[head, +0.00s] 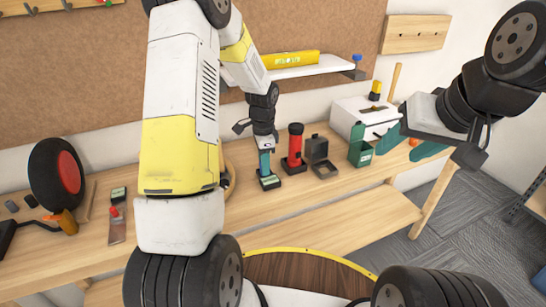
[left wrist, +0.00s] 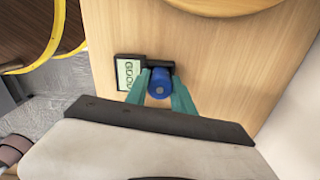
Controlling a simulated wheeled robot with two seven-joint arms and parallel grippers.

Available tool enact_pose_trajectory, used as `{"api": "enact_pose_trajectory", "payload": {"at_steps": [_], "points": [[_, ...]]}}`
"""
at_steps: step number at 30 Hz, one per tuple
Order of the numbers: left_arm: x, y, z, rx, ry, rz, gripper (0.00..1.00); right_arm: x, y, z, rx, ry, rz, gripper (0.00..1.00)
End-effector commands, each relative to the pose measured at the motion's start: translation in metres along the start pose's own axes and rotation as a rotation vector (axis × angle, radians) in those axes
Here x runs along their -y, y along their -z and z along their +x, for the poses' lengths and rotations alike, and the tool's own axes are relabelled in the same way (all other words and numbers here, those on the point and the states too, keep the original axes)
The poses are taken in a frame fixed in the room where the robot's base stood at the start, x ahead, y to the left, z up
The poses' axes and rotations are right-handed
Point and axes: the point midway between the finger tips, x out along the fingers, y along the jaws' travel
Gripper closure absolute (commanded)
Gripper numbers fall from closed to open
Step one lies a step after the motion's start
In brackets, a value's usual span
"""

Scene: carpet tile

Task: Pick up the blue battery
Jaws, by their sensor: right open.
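The blue battery (left wrist: 159,84) stands in a small black charger with a pale display (left wrist: 128,73) on the wooden bench. In the head view the charger (head: 270,181) sits near the middle of the bench. My left gripper (head: 264,160) points down over it. In the left wrist view its teal fingers (left wrist: 161,80) are on both sides of the battery; whether they press on it I cannot tell. In the head view the fingers mostly hide the battery. My right gripper (head: 410,141) is open and empty, above the bench's right end.
Close right of the charger stand a red flashlight (head: 294,148) and a black open box (head: 319,155). A green box (head: 360,149) and a white box (head: 366,117) stand further right. A shelf (head: 312,69) with a yellow cylinder (head: 290,59) is above. The bench front (head: 310,195) is clear.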

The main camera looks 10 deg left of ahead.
Motion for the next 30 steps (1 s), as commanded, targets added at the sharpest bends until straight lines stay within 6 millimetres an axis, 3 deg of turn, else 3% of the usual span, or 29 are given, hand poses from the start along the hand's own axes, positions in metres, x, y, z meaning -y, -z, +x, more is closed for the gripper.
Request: {"api": "enact_pose_trajectory", "payload": {"at_steps": [1,3,14,19,24,30], "points": [[0.000,0.000,0.000,0.000,0.000,0.000,0.90,0.000,0.000,0.000,0.000,0.000,0.000,0.49],[0.000,0.000,0.000,0.000,0.000,0.000,1.00,0.000,0.000,0.000,0.000,0.000,0.000,0.49],[0.001,0.000,-0.002,-0.001,0.002,0.000,1.00,0.000,0.000,0.000,0.000,0.000,0.000,0.49],[0.001,0.000,-0.015,-0.001,0.002,-0.001,1.00,0.000,0.000,0.000,0.000,0.000,0.000,0.49],[0.001,0.000,-0.039,-0.003,0.004,-0.002,1.00,0.000,0.000,0.000,0.000,0.000,0.000,0.49],[-0.043,-0.022,-0.041,0.001,-0.001,0.000,1.00,0.000,0.000,0.000,0.000,0.000,0.000,0.49]]}}
